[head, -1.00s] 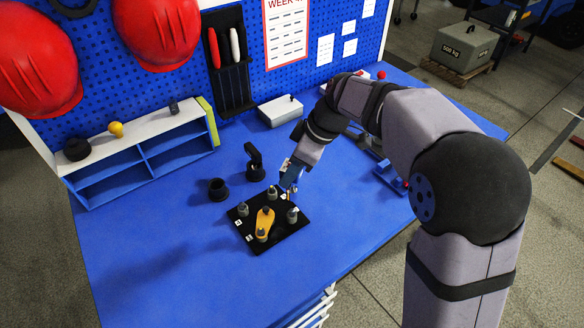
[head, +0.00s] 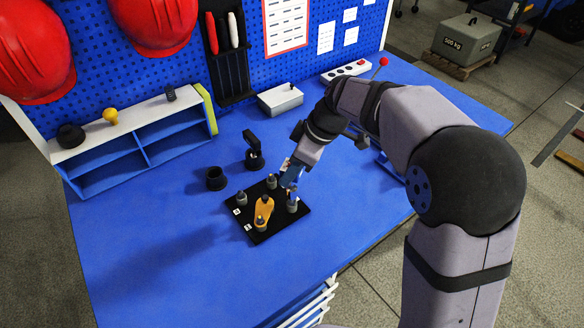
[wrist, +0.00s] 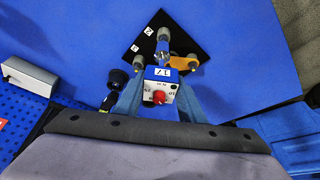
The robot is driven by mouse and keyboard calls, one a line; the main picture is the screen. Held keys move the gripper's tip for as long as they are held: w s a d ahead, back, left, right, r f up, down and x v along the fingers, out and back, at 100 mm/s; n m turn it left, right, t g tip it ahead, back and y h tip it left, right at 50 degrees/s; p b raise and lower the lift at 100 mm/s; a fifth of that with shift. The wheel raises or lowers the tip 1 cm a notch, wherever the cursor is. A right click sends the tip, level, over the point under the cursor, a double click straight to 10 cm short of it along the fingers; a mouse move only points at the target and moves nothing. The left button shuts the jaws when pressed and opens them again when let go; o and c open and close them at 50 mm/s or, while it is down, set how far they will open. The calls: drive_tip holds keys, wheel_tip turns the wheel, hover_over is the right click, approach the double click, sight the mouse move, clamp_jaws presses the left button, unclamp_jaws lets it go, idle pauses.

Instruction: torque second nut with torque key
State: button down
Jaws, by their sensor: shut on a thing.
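My gripper (head: 289,179) is shut on the torque key, a blue body marked 17 with a pale dial face and red knob (wrist: 160,97) in the wrist view. The key points down at the black plate (head: 285,221). In the head view its lower end is close above or on the right post (head: 292,206); I cannot tell if it is seated on a nut. Other grey posts stand at the plate's back (head: 271,182), left (head: 241,198) and front (head: 261,224). An orange piece (head: 264,208) lies on the plate towards the front post.
A black cup (head: 216,179) and a black stand (head: 254,155) are behind the plate. A white box (head: 280,101) and a blue shelf unit (head: 140,150) stand along the pegboard. The blue table (head: 170,260) is clear at the front and left.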

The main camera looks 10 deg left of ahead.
sight(292, 187)
drive_tip(key=shift+f+b, duration=1.4)
drive_tip(key=shift+f, duration=0.1)
idle(0.9)
drive_tip(key=shift+m, duration=0.3)
idle(0.4)
drive_tip(key=m+t+p, duration=0.1)
drive_tip(key=m, duration=0.3)
drive_tip(key=shift+r+t+h, duration=0.1)
drive_tip(key=shift+t+h, duration=0.3)
drive_tip(key=shift+m+t+p, duration=0.3)
drive_tip(key=shift+m+p, duration=0.6)
drive_tip(key=shift+h, duration=0.3)
drive_tip(key=shift+m+p, duration=0.7)
drive_tip(key=shift+p, duration=0.15)
drive_tip(key=shift+m+t+h+p, duration=0.4)
drive_tip(key=shift+m+p, duration=0.3)
drive_tip(key=shift+p, duration=0.2)
drive_tip(key=shift+m, duration=0.4)
